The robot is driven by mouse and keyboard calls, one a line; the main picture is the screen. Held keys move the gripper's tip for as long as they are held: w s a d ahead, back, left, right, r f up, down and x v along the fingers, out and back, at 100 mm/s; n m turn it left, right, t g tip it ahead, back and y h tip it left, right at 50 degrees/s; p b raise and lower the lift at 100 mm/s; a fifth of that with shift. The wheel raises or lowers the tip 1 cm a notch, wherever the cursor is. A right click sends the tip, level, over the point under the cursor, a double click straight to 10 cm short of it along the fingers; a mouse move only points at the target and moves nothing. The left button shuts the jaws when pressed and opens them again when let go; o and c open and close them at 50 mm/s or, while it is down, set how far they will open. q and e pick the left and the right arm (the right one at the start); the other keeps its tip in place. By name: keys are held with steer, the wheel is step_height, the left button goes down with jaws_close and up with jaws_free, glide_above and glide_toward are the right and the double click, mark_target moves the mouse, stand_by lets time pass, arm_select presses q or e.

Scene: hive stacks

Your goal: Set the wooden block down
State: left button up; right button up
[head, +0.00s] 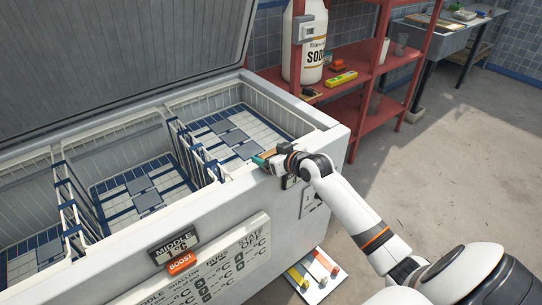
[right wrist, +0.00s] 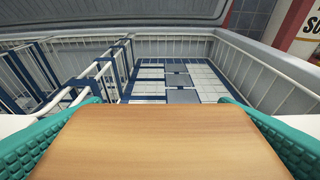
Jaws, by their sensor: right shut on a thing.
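The wooden block (right wrist: 160,142) fills the lower middle of the right wrist view, its flat brown face between two green ribbed fingers. My right gripper (head: 264,158) is shut on it. In the head view the gripper is at the front rim of the open chest freezer (head: 233,192), near its right end, and mostly hides the block. I cannot tell whether the block touches the rim. In the right wrist view, the freezer's right-hand compartment (right wrist: 205,88) lies beyond the block. My left gripper is not in view.
White wire dividers with blue trim (head: 182,150) split the freezer, and its lid (head: 110,45) stands raised behind. A red shelf (head: 345,95) with a large soda container (head: 306,50) stands to the right. A "MIDDLE" sign (head: 173,246) and an orange boost tag (head: 182,263) are on the freezer's front.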

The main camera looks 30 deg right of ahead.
steer(key=shift+f, duration=0.3)
steer(key=o, duration=0.9)
steer(key=shift+o, duration=0.2)
steer(key=shift+r, duration=0.15)
steer(key=v, duration=1.2)
